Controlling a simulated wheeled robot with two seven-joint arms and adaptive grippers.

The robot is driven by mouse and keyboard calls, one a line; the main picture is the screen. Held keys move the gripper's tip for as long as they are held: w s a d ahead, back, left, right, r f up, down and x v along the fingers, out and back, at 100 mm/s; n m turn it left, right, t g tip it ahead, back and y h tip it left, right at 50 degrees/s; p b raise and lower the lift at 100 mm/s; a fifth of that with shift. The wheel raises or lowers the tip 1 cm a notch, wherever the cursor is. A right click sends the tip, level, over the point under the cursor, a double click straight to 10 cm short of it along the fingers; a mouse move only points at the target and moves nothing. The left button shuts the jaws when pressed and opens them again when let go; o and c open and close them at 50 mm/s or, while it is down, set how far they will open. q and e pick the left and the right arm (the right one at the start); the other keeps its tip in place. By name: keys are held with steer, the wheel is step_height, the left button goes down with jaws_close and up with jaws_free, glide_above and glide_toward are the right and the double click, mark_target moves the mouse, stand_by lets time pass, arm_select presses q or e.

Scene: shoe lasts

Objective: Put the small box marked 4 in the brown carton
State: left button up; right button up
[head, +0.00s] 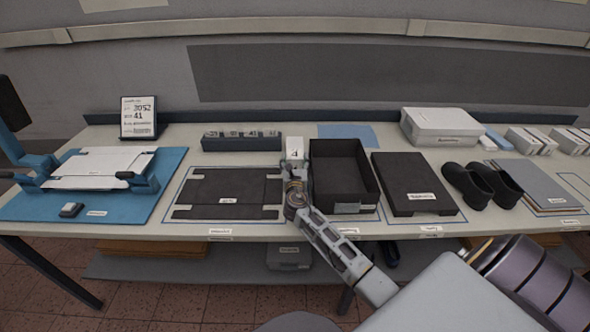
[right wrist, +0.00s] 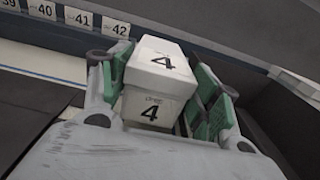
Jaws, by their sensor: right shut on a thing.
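In the right wrist view the same box (right wrist: 154,85) shows a 4 on two faces and sits between green finger pads. My right gripper (head: 295,168) is shut on it. The very dark brown carton (head: 349,208) stands open and looks empty, just to the right of the gripper. In the right wrist view a dark wall shows to the right of the box. My left gripper is not in view.
A dark lid (head: 410,183) lies right of the carton, then black shoe forms (head: 483,184). A white box (head: 440,126) stands at the back. A blue mat (head: 100,210) lies left.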

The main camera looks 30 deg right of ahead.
steer(key=shift+f+b, duration=0.35)
steer(key=shift+f, duration=1.35)
steer(key=o, duration=0.8)
steer(key=shift+f, duration=0.1)
steer(key=shift+o, duration=0.2)
steer(key=shift+s+a, duration=0.1)
steer(key=shift+v, duration=5.9)
steer(key=shift+o, duration=0.2)
